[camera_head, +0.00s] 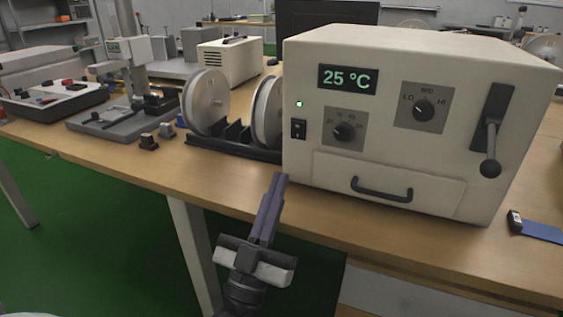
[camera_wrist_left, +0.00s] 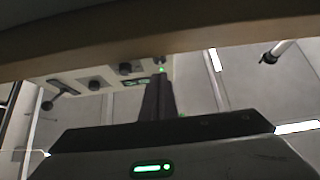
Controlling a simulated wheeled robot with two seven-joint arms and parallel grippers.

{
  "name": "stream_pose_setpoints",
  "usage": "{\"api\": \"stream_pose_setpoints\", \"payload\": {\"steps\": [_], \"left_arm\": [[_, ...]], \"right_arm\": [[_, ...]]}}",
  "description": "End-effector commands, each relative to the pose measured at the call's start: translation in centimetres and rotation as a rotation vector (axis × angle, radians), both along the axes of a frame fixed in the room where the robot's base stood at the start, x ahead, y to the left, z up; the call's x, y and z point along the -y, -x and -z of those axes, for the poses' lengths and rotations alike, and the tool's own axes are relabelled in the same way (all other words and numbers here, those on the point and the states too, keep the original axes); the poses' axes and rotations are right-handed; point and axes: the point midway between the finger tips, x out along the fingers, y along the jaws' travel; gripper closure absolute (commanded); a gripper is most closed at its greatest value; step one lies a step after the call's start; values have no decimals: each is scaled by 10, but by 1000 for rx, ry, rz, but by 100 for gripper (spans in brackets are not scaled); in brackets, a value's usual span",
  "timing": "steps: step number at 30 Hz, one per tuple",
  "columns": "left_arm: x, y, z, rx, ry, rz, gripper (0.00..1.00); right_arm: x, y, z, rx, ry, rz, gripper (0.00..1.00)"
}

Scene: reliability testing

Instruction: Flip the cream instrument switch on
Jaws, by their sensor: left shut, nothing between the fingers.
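The cream instrument (camera_head: 400,160) stands on the wooden table at the right of the head view. Its small black rocker switch (camera_head: 298,129) sits at the left of the front panel, under a lit green lamp (camera_head: 299,104). The display (camera_head: 347,79) reads 25 °C. My left gripper (camera_head: 278,178) is shut and empty, in front of and below the switch, apart from it. In the left wrist view its dark fingers (camera_wrist_left: 157,98) show close together, with the green lamp (camera_wrist_left: 162,70) just beyond their tips. My right gripper is not in view.
Two dials, a lever (camera_head: 490,150) and a drawer handle (camera_head: 382,190) are on the instrument's front. A reel stand (camera_head: 235,147) is close on its left. A blue item (camera_head: 540,231) lies at the right. The table's front edge (camera_wrist_left: 150,35) crosses the left wrist view.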

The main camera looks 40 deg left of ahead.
Motion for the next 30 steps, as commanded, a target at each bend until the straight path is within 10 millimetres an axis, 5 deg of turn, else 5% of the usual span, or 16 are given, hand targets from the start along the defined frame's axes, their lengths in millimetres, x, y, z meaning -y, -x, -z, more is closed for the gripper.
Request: {"api": "stream_pose_setpoints", "payload": {"steps": [10, 30], "left_arm": [[7, 32, 42, 0, 1, 1, 100], [7, 34, 44, 1, 0, 0, 100]], "right_arm": [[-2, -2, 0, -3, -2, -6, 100], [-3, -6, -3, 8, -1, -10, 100]]}}
